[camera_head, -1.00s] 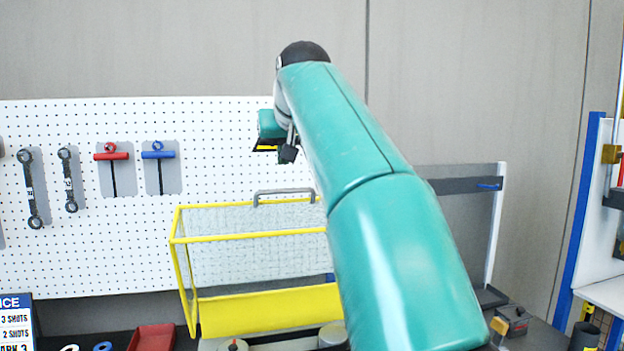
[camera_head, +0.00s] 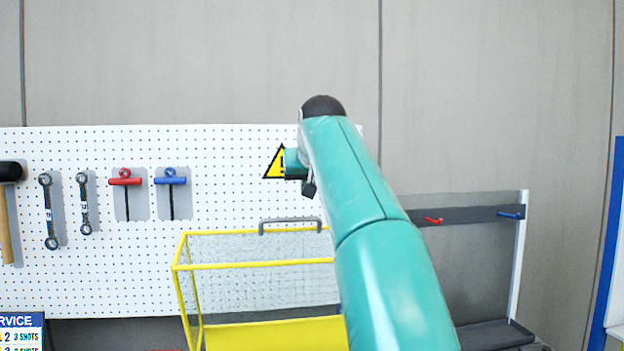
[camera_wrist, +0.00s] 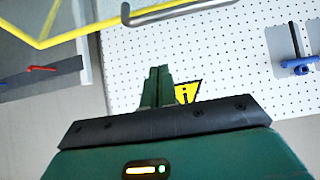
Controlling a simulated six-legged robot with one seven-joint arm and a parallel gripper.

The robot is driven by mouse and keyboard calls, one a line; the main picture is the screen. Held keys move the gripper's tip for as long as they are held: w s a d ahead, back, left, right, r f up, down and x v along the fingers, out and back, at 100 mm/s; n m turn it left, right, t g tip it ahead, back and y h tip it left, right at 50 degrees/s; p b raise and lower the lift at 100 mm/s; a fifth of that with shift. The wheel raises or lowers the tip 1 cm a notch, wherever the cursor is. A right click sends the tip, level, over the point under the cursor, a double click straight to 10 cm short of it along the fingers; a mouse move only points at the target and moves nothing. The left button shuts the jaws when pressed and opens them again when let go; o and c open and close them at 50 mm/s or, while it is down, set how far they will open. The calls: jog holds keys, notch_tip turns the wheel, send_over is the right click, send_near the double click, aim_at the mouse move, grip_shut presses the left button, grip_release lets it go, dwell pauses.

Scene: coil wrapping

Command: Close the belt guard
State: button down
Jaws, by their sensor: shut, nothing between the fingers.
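The belt guard (camera_head: 250,265) is a yellow-framed mesh box in the lower middle of the head view. A grey bar handle (camera_head: 290,222) stands on its upper rear edge. A solid yellow panel (camera_head: 270,335) shows at its lower part. My gripper (camera_head: 292,164) is above the handle and apart from it; my arm hides the guard's right end. In the wrist view my gripper (camera_wrist: 157,85) has its fingers together and empty. The handle (camera_wrist: 175,12) and a yellow guard bar (camera_wrist: 45,40) run along the top of that view.
A white pegboard (camera_head: 120,280) behind carries wrenches (camera_head: 48,212) and red and blue T-handled tools (camera_head: 170,182). A yellow warning sign (camera_head: 275,165) is beside my gripper. A grey rack (camera_head: 465,214) with hooks stands at right. A service sign (camera_head: 20,330) is at lower left.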

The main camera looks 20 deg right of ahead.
aim_at(306, 234)
jog(key=x, duration=0.4)
jog(key=shift+w+f, duration=0.25)
jog(key=shift+s+a+f, duration=0.1)
jog(key=shift+s, duration=0.45)
jog(key=shift+s+a+f, duration=0.1)
jog(key=shift+s, duration=0.45)
jog(key=shift+s+a+f, duration=0.1)
jog(key=shift+s+f, duration=0.15)
jog(key=shift+f, duration=0.25)
jog(key=shift+s, duration=0.4)
jog(key=shift+s+f, duration=0.1)
jog(key=shift+f, duration=0.15)
